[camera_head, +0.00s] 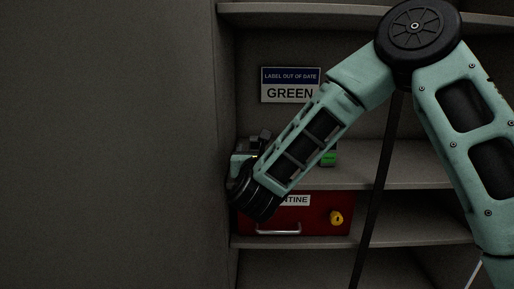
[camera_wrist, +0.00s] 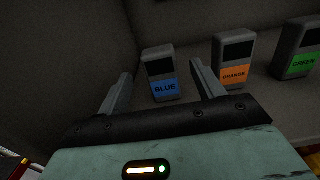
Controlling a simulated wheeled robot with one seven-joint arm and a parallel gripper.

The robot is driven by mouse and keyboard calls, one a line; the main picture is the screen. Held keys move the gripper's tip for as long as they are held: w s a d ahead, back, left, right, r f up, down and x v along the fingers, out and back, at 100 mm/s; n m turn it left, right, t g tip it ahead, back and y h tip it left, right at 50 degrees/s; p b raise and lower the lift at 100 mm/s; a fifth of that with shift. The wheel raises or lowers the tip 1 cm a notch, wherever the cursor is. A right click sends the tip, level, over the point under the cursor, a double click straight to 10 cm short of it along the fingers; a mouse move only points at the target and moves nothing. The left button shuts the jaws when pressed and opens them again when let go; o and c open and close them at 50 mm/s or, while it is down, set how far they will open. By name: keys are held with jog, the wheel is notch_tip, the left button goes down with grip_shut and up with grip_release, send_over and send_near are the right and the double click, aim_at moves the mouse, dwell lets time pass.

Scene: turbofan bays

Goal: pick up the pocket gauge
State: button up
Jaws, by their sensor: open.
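Three small grey handheld devices with dark screens, which look like pocket gauges, stand upright in a row on a shelf in the wrist view. They are the one labelled BLUE (camera_wrist: 162,72), the one labelled ORANGE (camera_wrist: 233,60) and the one labelled GREEN (camera_wrist: 300,50). My gripper (camera_wrist: 163,85) is open and empty. Its fingers point toward the blue-labelled device, which shows between them and seems to lie beyond the tips. In the head view my arm hides most of the row; the green label (camera_head: 328,159) shows to its right.
A sign (camera_head: 290,85) on the back wall reads "LABEL OUT OF DATE GREEN". A side wall (camera_head: 225,80) stands close left of my gripper.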

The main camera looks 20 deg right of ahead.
jog(key=shift+p+x, duration=1.1)
jog(key=shift+x, duration=2.45)
jog(key=shift+r, duration=0.1)
jog(key=shift+c, duration=0.4)
jog(key=c, duration=1.1)
